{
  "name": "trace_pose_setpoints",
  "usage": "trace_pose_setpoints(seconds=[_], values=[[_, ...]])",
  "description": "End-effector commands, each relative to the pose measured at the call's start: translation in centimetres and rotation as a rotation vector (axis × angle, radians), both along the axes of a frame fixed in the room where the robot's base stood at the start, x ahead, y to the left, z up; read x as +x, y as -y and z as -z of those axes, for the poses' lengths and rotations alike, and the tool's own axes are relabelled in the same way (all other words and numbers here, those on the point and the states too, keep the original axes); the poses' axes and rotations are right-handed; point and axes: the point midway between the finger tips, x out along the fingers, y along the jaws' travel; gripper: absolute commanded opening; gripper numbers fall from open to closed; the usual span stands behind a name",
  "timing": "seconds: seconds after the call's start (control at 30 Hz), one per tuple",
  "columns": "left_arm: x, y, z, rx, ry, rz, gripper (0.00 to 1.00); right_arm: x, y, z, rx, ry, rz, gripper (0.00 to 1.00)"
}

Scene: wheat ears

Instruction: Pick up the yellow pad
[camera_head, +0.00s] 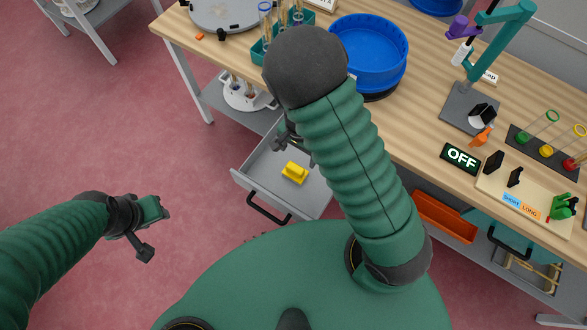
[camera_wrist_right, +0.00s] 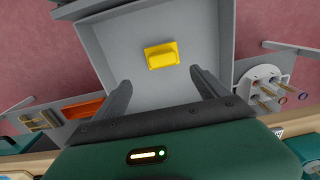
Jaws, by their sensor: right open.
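The yellow pad (camera_head: 295,172) lies on the floor of an open grey drawer (camera_head: 262,168). In the right wrist view the pad (camera_wrist_right: 161,55) sits in the drawer (camera_wrist_right: 110,40), beyond and between the two fingers. My right gripper (camera_wrist_right: 161,90) is open and empty, with its fingers apart and not touching the pad. In the head view my right gripper (camera_head: 290,138) is partly hidden behind my forearm, over the back of the drawer.
The wooden table (camera_head: 420,110) overhangs the drawer's back. A blue bowl (camera_head: 368,50), a tube rack (camera_head: 258,52) and a dark OFF sign (camera_head: 460,158) stand on it. A round white holder (camera_head: 240,95) with tubes is beside the drawer. An orange bin (camera_head: 443,215) is to the right.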

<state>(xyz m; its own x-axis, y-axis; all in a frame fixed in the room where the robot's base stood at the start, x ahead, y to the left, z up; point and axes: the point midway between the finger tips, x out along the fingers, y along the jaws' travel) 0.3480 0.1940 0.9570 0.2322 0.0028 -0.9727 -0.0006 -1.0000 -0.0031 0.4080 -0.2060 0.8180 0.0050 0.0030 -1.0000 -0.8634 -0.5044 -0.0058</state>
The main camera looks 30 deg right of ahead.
Motion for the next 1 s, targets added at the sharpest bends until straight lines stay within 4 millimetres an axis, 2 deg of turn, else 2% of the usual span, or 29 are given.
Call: trace_pose_setpoints(seconds=[0.03, 0.13, 0.37, 0.6, 0.87, 1.0], values=[[0.0, 0.0, 0.7, 0.0, 0.0, 0.0, 0.36, 0.0, -0.1, 1.8, -0.001, -0.005, 0.0, 0.84], [0.0, 0.0, 1.3, 0.0, 0.0, 0.0, 0.36, 0.1, -0.1, 4.2, -0.001, -0.005, -0.001, 0.84], [0.0, 0.0, 1.7, 0.0, 0.0, -0.001, 0.36, 0.2, -0.2, 6.8, 0.0, -0.004, -0.001, 0.84], [0.0, 0.0, 2.5, 0.0, 0.0, -0.001, 0.36, 0.2, -0.5, 10.9, 0.001, -0.004, -0.002, 0.84], [0.0, 0.0, 2.4, 0.0, 0.0, -0.001, 0.36, 0.4, -0.5, 11.1, 0.0, 0.0, -0.002, 0.84], [0.0, 0.0, 2.4, 0.0, 0.0, -0.001, 0.36, 0.3, -0.5, 11.1, 0.0, 0.0, -0.002, 0.65]])
